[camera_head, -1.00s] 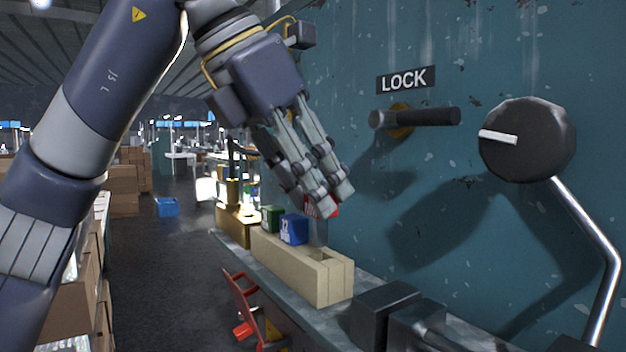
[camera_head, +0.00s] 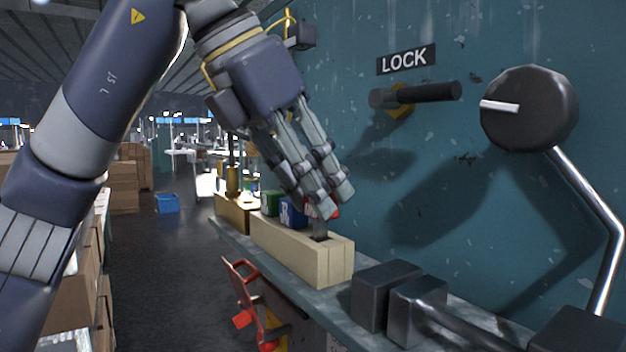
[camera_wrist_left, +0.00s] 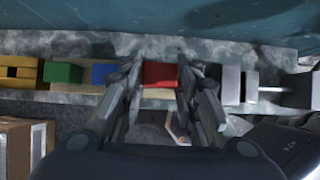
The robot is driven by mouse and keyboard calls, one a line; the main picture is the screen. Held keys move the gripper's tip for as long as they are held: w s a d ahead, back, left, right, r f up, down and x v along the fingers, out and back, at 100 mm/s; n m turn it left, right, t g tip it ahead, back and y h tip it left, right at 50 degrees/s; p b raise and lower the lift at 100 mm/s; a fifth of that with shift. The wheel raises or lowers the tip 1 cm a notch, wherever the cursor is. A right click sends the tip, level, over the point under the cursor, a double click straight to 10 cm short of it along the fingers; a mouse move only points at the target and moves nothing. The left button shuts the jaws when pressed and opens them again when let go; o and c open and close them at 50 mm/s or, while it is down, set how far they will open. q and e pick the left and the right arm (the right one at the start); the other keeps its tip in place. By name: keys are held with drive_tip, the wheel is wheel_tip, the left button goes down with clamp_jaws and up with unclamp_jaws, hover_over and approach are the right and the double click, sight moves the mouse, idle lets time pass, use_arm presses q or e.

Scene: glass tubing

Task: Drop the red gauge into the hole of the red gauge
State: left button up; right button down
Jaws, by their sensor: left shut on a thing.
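The red gauge (camera_head: 335,211) is between the fingertips of my left gripper (camera_head: 322,205), which is shut on it. Most of its red head is hidden by the fingers in the head view. Its grey stem (camera_head: 319,230) points down at the hole in the near part of the beige block (camera_head: 290,252) and seems to reach into the opening; how deep, I cannot tell. In the left wrist view the red gauge (camera_wrist_left: 160,75) sits between the two fingers (camera_wrist_left: 160,85), above the beige block. My right gripper is not in view.
Blue (camera_head: 291,212) and green (camera_head: 270,203) gauges stand in the same block, beyond the red one. Dark blocks (camera_head: 385,292) with a rod lie nearer on the ledge. The teal wall (camera_head: 450,215) with the LOCK handle (camera_head: 420,93) rises close on the right.

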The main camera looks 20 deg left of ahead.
use_arm(q)
drive_tip(key=shift+f+b, duration=0.9)
drive_tip(key=shift+f, duration=0.3)
drive_tip(key=o, duration=1.1)
drive_tip(key=shift+o, duration=0.2)
drive_tip(key=v, duration=1.2)
